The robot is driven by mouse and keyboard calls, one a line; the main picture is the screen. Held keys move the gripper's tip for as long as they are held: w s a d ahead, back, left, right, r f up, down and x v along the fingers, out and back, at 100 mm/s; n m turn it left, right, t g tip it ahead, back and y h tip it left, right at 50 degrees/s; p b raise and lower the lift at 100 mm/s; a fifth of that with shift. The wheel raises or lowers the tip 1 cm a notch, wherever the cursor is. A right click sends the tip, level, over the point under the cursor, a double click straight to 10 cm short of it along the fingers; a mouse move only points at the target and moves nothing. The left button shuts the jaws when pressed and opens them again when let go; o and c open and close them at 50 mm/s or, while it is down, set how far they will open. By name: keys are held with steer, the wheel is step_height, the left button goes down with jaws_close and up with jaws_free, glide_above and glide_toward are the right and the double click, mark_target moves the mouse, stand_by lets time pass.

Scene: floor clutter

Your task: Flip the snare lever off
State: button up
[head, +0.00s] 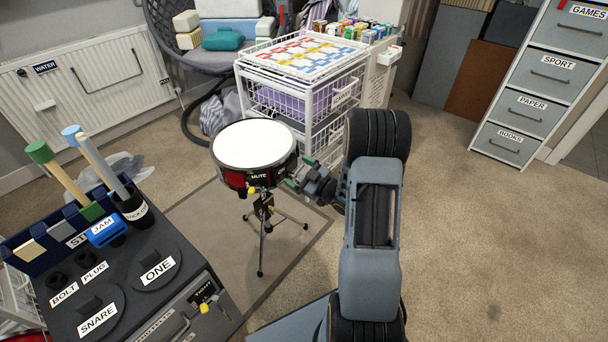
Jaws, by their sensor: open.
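A snare drum (253,146) with a white head and a dark red shell stands on a chrome tripod stand (261,240). A MUTE label (259,176) is on its near side. A small yellow piece (251,190) sits just below that label; I cannot tell if it is the snare lever, nor its position. My gripper (299,173) is open and empty, with green fingertips at the drum's right side, close to the shell. I cannot tell if it touches. My arm hides the floor to the right of the drum.
A dark workbench (160,310) with SNARE and ONE labels fills the lower left. A white wire rack (300,85) stands behind the drum. The drum stands on a grey-brown mat (205,225). A labelled drawer cabinet (545,80) stands at the right; the carpet before it is clear.

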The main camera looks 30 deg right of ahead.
steer(key=p+v, duration=0.2)
steer(key=v, duration=1.1)
steer(key=shift+s, duration=0.35)
steer(key=shift+d+r+p, duration=0.1)
steer(key=shift+r+p, duration=0.05)
steer(key=shift+p, duration=0.2)
